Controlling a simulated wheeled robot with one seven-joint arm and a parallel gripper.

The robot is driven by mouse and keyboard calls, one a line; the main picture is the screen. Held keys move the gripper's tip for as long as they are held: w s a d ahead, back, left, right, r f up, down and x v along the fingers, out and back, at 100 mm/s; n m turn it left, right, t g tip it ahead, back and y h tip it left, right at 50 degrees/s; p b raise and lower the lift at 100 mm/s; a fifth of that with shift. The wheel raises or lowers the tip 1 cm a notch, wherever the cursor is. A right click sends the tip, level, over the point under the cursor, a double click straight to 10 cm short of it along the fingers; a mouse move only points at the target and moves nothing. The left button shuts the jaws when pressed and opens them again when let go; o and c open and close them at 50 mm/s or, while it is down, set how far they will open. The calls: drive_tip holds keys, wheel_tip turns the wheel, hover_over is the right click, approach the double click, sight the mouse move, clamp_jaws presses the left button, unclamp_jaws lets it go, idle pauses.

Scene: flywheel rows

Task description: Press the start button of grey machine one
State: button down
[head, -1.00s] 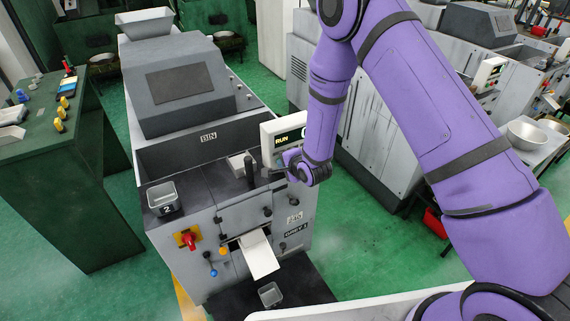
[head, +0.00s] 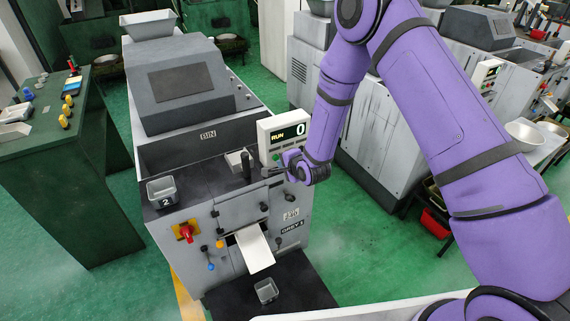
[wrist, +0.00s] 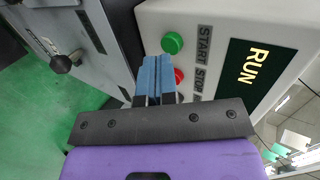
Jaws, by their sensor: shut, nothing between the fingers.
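Grey machine one (head: 225,185), labelled GREY 1, stands in the middle of the head view. Its cream control panel (head: 267,128) has a lit display reading RUN and 0. In the wrist view the green start button (wrist: 172,42) sits beside the word START, and the red stop button (wrist: 178,76) is partly hidden by my fingers. My gripper (wrist: 157,60) is shut and empty, its blue-grey fingertips just short of the start button in the picture. I cannot tell whether they touch the panel.
A black lever (head: 246,167) stands on the machine's top, left of my gripper. A small bin marked 2 (head: 162,191) and a red switch (head: 186,232) are farther left. A dark green bench (head: 75,165) is at left. More grey machines stand at right.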

drive_tip(key=v, duration=1.1)
drive_tip(key=shift+f, duration=0.25)
drive_tip(key=shift+d+f, duration=0.1)
drive_tip(key=shift+d, duration=0.05)
idle(0.7)
drive_tip(key=shift+m+t, duration=0.3)
drive_tip(key=shift+t, duration=0.2)
drive_tip(key=shift+w+d+f, duration=0.1)
drive_tip(key=shift+d+f, duration=0.15)
drive_tip(key=shift+d, duration=0.45)
drive_tip(key=shift+d+f, duration=0.25)
drive_tip(key=shift+d, duration=0.5)
drive_tip(key=shift+d+f, duration=0.25)
drive_tip(key=shift+d, duration=0.45)
